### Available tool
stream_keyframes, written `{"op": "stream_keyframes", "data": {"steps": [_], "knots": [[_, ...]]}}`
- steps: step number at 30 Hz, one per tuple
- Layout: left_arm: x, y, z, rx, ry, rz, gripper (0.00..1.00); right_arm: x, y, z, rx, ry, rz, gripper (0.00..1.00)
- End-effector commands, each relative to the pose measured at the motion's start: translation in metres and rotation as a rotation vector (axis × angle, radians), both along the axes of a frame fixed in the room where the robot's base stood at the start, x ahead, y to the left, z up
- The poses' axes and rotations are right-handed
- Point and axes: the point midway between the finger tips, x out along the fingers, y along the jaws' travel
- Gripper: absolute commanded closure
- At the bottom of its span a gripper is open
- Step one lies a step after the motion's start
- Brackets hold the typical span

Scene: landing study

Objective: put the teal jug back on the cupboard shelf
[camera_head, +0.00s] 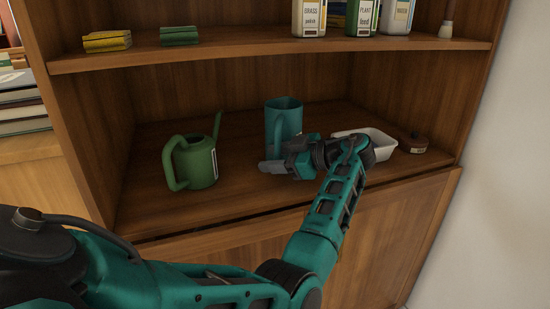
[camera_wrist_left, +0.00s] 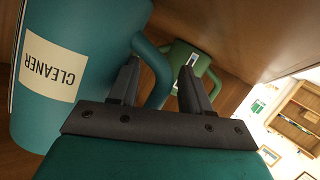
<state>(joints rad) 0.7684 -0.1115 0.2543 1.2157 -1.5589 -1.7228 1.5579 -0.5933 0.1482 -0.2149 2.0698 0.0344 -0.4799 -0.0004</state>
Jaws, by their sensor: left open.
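The teal jug (camera_head: 284,115) stands upright on the cupboard's lower shelf (camera_head: 240,194), right of the green watering can. Its lower part is partly hidden by my left gripper (camera_head: 273,167). In the left wrist view the jug (camera_wrist_left: 95,25) appears upside down, with a white "CLEANER" label and its handle beside the fingers. My left gripper (camera_wrist_left: 160,82) is open, its fingers pointing left in the head view. The handle shows in the gap between the fingers; I cannot tell whether they touch it. My right gripper is not in view.
The green watering can (camera_head: 195,161) stands left of the gripper and shows beyond the fingers in the left wrist view. A white tray (camera_head: 380,139) and a small brown round item (camera_head: 415,143) are at right. The upper shelf (camera_head: 250,49) holds bottles and sponges overhead.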

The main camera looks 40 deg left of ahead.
Motion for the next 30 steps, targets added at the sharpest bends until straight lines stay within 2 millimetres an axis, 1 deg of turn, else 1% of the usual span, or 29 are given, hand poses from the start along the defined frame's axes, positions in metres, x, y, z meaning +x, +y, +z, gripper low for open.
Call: {"op": "stream_keyframes", "data": {"steps": [2,5,12,15,18,21,24,30], "knots": [[0.001,-0.002,0.003,0.001,0.0,-0.002,0.51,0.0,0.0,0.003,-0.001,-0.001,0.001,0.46],[0.005,-0.015,0.007,0.0,0.0,-0.004,0.51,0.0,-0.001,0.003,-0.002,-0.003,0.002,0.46],[0.017,-0.063,0.024,0.0,0.0,-0.004,0.51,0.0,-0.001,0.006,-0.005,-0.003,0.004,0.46],[0.022,-0.081,0.03,0.0,-0.001,-0.004,0.51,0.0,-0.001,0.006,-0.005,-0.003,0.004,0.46],[0.025,-0.096,0.035,0.0,-0.001,-0.003,0.51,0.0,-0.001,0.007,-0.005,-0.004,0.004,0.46],[0.028,-0.105,0.038,-0.001,-0.001,-0.001,0.51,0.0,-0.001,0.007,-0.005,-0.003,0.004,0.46],[0.029,-0.109,0.039,0.001,-0.001,-0.001,0.51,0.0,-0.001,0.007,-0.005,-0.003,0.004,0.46],[0.029,-0.111,0.039,0.002,-0.001,0.0,0.51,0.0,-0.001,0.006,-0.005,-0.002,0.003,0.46]]}}
